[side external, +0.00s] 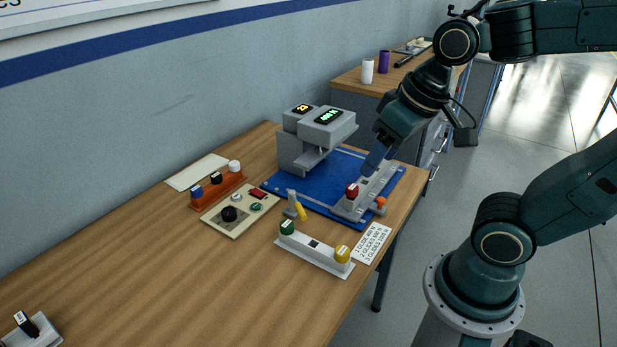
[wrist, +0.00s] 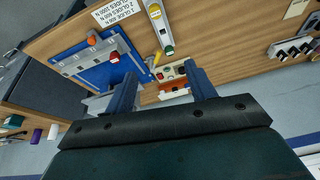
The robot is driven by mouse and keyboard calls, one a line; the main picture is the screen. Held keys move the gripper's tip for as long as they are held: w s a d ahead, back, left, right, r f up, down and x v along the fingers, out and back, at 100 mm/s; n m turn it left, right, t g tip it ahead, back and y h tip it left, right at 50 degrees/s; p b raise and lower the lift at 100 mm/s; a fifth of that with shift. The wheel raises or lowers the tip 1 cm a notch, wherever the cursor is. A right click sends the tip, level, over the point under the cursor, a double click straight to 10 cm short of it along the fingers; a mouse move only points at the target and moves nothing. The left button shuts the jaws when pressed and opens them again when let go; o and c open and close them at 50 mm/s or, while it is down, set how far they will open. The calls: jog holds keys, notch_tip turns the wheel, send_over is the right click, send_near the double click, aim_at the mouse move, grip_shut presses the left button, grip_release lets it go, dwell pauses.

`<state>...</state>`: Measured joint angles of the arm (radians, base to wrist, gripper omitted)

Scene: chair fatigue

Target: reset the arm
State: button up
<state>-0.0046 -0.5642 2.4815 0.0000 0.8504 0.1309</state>
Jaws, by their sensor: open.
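My gripper (side external: 376,160) hangs over the right part of the blue test base, pointing down and to the left, above the grey slotted fixture (side external: 374,192). In the wrist view its two blue fingers (wrist: 160,92) are spread wide apart with nothing held between them. A red knob (side external: 352,190) stands on the left end of the fixture, below and left of the fingertips. The side view does not clearly show whether the fingers touch anything. The wrist view shows the same red knob (wrist: 114,57) left of the fingers.
The grey press with displays (side external: 318,135) stands left of my gripper on the blue base (side external: 300,205). A control panel (side external: 240,210), an orange rack (side external: 213,188), a white block with green and yellow knobs (side external: 312,250) and a printed card (side external: 373,243) lie nearby. The table's left front is mostly clear.

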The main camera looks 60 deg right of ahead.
jog(key=shift+s+r+n+t, duration=0.7)
jog(key=shift+s+r, duration=0.5)
jog(key=shift+s, duration=0.2)
